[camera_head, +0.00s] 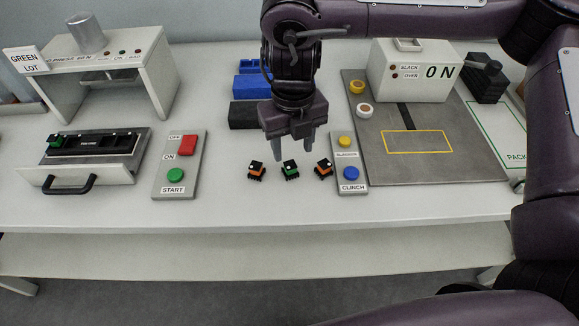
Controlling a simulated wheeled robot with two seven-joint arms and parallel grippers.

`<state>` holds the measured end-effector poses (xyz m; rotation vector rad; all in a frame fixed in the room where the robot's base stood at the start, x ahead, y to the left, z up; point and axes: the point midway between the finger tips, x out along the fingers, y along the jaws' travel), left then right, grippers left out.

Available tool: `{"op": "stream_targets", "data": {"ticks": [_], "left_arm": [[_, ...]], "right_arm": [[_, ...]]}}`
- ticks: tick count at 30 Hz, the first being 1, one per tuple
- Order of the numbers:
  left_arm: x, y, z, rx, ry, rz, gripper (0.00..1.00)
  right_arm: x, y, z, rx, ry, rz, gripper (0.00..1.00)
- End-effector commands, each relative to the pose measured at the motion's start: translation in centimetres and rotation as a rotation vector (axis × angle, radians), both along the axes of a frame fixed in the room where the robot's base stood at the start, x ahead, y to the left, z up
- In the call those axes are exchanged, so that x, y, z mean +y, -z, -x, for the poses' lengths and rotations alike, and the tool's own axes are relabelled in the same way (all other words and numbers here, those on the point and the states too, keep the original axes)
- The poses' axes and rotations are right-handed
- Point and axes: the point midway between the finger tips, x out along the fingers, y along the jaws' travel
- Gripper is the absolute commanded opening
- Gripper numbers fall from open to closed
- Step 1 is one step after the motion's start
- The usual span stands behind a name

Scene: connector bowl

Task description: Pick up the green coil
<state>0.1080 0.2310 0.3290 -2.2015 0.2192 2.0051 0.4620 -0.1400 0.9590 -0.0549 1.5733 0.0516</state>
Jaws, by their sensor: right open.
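A small green coil (290,170) with a black base sits on the white table, between two orange coils. My right gripper (294,155) points down just above and behind the green coil, with its two fingers apart and nothing between them. Another green piece (55,141) sits at the left end of the black strip in the drawer fixture at the left. My left gripper does not show.
Orange coils (256,171) and (323,169) flank the green coil closely. A button panel (180,165) stands to the left, and a CLINCH panel (349,165) to the right. Blue and black blocks (248,87) lie behind. The table front (270,210) is clear.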

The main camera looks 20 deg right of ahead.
Motion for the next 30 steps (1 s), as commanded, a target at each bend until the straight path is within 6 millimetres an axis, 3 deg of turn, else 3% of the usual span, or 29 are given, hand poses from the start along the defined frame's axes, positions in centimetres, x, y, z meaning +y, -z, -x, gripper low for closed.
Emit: {"op": "stream_targets", "data": {"ticks": [10, 20, 30], "left_arm": [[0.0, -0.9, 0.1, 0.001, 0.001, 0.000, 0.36], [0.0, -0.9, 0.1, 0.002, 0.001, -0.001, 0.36], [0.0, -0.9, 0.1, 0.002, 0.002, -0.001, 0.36]], "right_arm": [[0.3, 4.7, -0.4, 0.000, -0.001, 0.000, 0.47], [0.3, 5.4, -0.4, -0.003, 0.000, -0.001, 0.46], [0.3, 5.3, -0.4, -0.003, 0.000, -0.001, 0.01]]}}
